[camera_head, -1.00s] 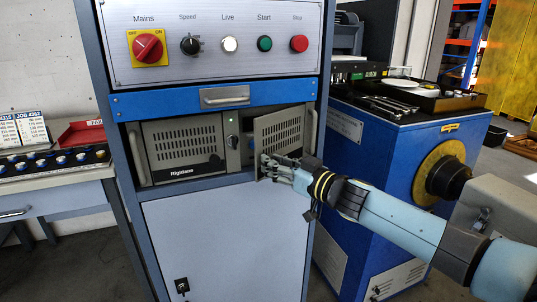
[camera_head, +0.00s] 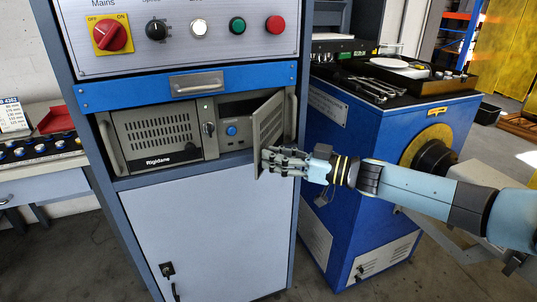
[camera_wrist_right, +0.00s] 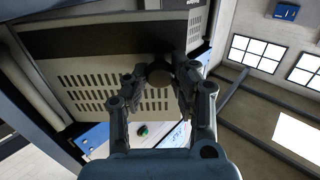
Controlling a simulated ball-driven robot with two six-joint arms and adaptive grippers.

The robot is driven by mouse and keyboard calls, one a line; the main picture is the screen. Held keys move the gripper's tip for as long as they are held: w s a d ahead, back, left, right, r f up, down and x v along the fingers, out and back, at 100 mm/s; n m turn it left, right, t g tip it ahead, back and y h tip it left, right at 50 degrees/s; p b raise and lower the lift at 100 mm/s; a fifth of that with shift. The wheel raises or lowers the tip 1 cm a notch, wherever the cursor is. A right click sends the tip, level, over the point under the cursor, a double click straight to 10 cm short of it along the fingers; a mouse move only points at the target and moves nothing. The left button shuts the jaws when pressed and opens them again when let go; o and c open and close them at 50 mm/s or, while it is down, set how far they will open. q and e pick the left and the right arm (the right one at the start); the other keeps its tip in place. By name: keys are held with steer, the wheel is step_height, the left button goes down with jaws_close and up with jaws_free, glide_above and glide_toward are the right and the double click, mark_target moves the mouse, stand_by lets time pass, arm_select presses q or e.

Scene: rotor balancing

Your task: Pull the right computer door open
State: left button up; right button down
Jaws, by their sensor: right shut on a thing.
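The computer (camera_head: 160,137) sits in a bay of the grey cabinet, with a closed, slotted left door marked "Rigidane". Its right door (camera_head: 268,122) is slotted too and stands swung out toward me, hinged at its right side. Behind it a dark slot and a blue round button (camera_head: 231,131) show. My right gripper (camera_head: 270,160) is at the free lower edge of the right door. In the right wrist view, its fingers (camera_wrist_right: 160,80) are shut on a dark round knob (camera_wrist_right: 160,72) on the slotted door. My left gripper is not in view.
A control panel with a red mains switch (camera_head: 111,35) and buttons is above, over a blue drawer (camera_head: 195,85). A blue machine (camera_head: 370,140) with tools on top stands close on the right. The cabinet's lower door (camera_head: 205,235) is closed.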

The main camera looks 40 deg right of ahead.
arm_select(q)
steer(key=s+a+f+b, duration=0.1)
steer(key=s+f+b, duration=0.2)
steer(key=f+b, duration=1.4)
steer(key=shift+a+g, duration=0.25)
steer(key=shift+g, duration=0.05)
arm_select(e)
steer(key=s+d+n+g+y, duration=0.5)
steer(key=d+n+g+y, duration=0.2)
steer(key=d+g, duration=0.2)
steer(key=shift+d+n+y, duration=0.15)
steer(key=shift+n+y, duration=0.25)
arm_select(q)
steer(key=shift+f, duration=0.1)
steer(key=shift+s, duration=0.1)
